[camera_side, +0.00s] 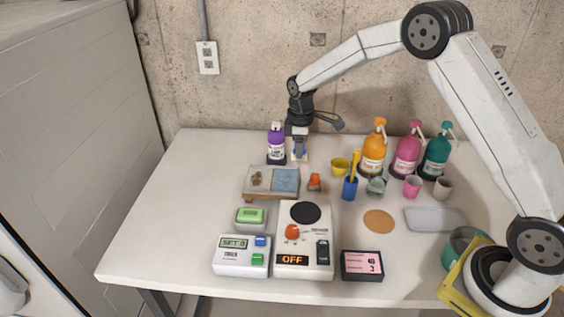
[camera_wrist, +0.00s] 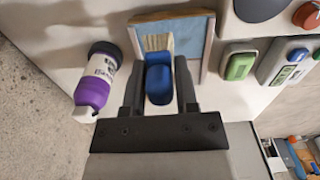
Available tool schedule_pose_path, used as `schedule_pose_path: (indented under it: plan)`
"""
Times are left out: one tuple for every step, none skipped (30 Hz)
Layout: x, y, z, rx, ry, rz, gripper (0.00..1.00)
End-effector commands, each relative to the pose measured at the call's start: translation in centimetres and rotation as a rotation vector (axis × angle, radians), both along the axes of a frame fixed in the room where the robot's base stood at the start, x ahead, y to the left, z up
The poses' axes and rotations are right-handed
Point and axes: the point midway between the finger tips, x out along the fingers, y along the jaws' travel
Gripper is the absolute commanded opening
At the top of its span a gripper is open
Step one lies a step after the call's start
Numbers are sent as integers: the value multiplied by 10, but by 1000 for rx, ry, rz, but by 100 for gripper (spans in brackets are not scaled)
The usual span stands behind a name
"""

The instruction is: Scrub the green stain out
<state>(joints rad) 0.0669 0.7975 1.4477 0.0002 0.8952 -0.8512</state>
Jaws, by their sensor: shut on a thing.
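My gripper (camera_side: 298,150) is shut on a brush with a blue handle (camera_wrist: 158,84), which points down near the back of the table. The pale bristles (camera_wrist: 156,43) show beyond the handle in the wrist view and overlap the near edge of a wood-framed board in that picture. I cannot tell whether they touch it. The board (camera_side: 285,180) stands in front of the gripper in the side view. It has a blue-grey panel (camera_wrist: 190,35) and a pale part with a small dark olive-brown mark (camera_side: 257,179). No clearly green stain can be made out.
A purple bottle (camera_side: 277,146) stands close beside my gripper. Orange (camera_side: 374,150), pink and teal pump bottles and several cups stand right. A green-topped block (camera_side: 250,216), timer (camera_side: 241,255) and hot plate (camera_side: 304,240) stand in front. The table's left side is clear.

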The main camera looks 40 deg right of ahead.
Motion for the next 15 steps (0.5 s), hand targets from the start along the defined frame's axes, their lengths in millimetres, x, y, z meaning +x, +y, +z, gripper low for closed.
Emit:
schedule_pose_path:
  plan:
    - [0, 0, -4, 0, 1, 0, 0]
    - [0, 0, -7, 0, 1, 0, 0]
    - [0, 0, -11, 0, 1, 0, 0]
    - [0, 0, -14, 0, 1, 0, 0]
    - [0, 0, -16, 0, 1, 0, 0]
    - [0, 0, -20, 0, 1, 0, 0]
    - [0, 0, -23, 1, 2, 0, 0]
    - [0, 0, -26, 1, 2, 0, 0]
    - [0, 0, -29, 0, 1, 0, 0]
    - [0, 0, -32, 0, 1, 0, 0]
    - [0, 0, -34, 0, 1, 0, 0]
    - [0, 0, -38, 0, 1, 0, 0]
    - [0, 0, -41, 0, 3, 0, 0]
    - [-1, 0, -44, 0, 3, 0, 0]
    - [0, 0, -47, 0, 1, 0, 0]
